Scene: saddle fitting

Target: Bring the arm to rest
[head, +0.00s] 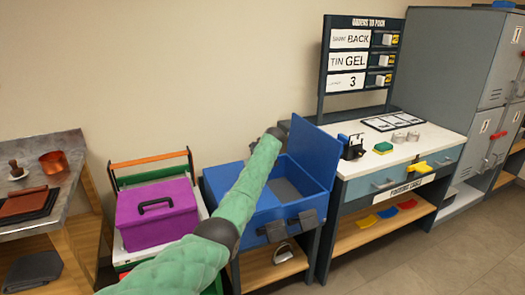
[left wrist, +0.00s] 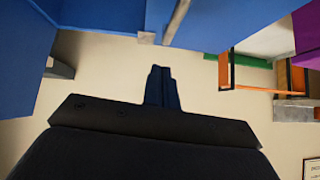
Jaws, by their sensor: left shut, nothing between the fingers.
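My left arm, in green padding, reaches up from the bottom of the head view across the front of the blue box (head: 245,208). Its dark far end is in front of the wall by the box's raised lid (head: 312,150); I cannot make out the fingers there. In the left wrist view my left gripper (left wrist: 162,72) is shut, with nothing between its fingers. Blue surfaces (left wrist: 100,15) fill the top of that view beyond the fingertips. My right gripper is in neither view.
A purple case (head: 158,215) stands left of the blue box, near an orange-handled rack (head: 150,160). A white-topped workbench (head: 430,133) with small items and an order board (head: 325,60) stand right, before grey lockers (head: 445,60). Grey floor (head: 440,255) is open at lower right.

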